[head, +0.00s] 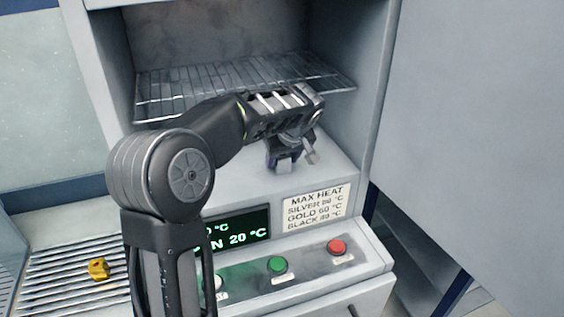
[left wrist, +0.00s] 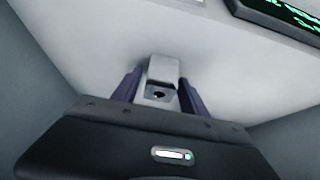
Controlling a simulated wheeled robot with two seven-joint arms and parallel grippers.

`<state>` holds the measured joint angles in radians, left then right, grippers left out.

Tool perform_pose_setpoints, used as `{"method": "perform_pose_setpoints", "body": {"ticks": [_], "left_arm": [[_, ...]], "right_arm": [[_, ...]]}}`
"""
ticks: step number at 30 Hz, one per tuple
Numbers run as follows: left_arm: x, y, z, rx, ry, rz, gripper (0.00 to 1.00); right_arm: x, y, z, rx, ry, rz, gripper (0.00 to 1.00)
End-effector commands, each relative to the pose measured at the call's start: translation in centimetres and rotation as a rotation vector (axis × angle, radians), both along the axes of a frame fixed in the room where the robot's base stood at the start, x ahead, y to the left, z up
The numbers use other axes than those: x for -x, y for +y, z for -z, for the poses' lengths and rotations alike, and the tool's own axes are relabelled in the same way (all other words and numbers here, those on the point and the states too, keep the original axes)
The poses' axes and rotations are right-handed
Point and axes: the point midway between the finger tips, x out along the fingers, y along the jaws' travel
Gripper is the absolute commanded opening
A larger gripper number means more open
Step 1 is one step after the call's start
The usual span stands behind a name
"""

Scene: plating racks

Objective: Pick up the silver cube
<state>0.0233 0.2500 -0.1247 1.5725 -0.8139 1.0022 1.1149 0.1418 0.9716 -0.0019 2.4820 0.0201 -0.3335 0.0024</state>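The silver cube (left wrist: 162,78) shows in the left wrist view, a small grey block with a dark round hole in the face toward the camera. It rests on the pale floor of the oven-like chamber. My left gripper (head: 290,161) reaches down into that chamber in the head view. Its purple fingers (left wrist: 160,92) stand on either side of the cube, with a narrow gap at the left finger, so it looks open around the cube. In the head view the cube is largely hidden by the gripper. My right gripper is not in view.
A wire rack (head: 320,78) spans the chamber above and behind the gripper. Chamber walls stand close on both sides. Below are a display (head: 247,229), a heat label (head: 316,207), and green (head: 277,265) and red (head: 337,247) buttons. A gold piece (head: 98,269) lies on the slatted rack (head: 60,290) at left.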

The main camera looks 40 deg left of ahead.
Motion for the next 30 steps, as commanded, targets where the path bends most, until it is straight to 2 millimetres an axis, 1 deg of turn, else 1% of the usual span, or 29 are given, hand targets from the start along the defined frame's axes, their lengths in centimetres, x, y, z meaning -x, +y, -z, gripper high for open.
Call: {"method": "perform_pose_setpoints", "body": {"ticks": [1,2,18,30], "left_arm": [[0.0,0.0,-0.01,0.0,0.0,0.0,0.46],[0.0,0.0,-0.01,0.0,0.0,0.0,0.44],[0.0,0.0,-0.01,0.0,0.0,0.0,0.0],[-0.04,0.0,-0.12,-0.001,-0.002,0.0,0.0]], "right_arm": [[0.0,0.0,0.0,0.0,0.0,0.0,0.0],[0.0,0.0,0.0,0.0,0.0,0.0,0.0],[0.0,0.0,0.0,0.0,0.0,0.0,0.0],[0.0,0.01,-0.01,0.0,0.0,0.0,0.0]]}}
